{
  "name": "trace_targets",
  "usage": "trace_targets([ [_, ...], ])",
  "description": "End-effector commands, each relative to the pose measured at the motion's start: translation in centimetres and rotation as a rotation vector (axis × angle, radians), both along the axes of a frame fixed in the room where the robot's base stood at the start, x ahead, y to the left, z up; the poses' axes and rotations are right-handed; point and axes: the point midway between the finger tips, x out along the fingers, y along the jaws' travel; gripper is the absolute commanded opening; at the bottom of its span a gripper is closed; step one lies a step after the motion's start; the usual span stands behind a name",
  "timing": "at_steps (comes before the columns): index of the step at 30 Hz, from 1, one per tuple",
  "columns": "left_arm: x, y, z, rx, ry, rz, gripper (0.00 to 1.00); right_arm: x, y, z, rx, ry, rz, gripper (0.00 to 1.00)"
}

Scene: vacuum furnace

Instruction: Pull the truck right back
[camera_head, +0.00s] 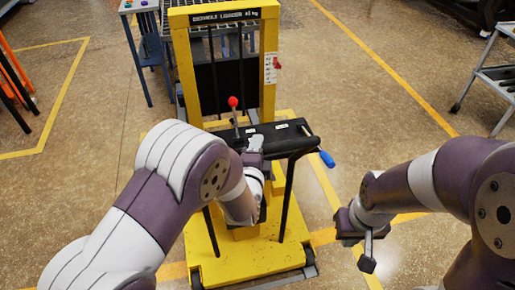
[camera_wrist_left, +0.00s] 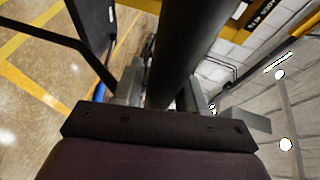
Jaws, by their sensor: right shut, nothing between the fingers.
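The yellow truck (camera_head: 197,247) stands in the middle of the head view, with a tall yellow mast (camera_head: 182,80) and a black push handle (camera_head: 290,146) on its near side. My left gripper (camera_head: 255,150) is at the handle, its fingers partly hidden by my wrist. In the left wrist view a thick black bar of the handle (camera_wrist_left: 190,55) runs between the fingers (camera_wrist_left: 165,95), which close on it from both sides. My right gripper (camera_head: 367,250) is shut and empty, apart from the truck at its right.
A red-knobbed lever (camera_head: 233,102) rises beside the handle. A blue-legged table (camera_head: 150,50) stands behind at left, orange legs (camera_head: 14,90) at far left, and a grey wheeled cart (camera_head: 490,85) at far right. Yellow lines mark the open floor.

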Motion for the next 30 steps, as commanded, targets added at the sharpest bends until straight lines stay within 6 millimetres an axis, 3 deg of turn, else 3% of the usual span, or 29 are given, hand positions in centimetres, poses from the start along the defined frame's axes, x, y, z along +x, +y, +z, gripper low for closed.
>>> trace_targets([
  [13,-0.9,0.0,-0.1,0.003,0.004,-0.003,0.57,0.0,0.0,-0.2,0.000,0.000,0.000,0.00],
  [24,-9.0,1.0,1.4,0.004,0.005,-0.005,0.57,0.0,0.0,-0.9,0.000,0.000,0.000,0.00],
  [30,-12.1,1.4,1.9,0.003,0.006,-0.003,0.57,0.0,0.0,-1.0,0.000,0.000,0.000,0.00],
])
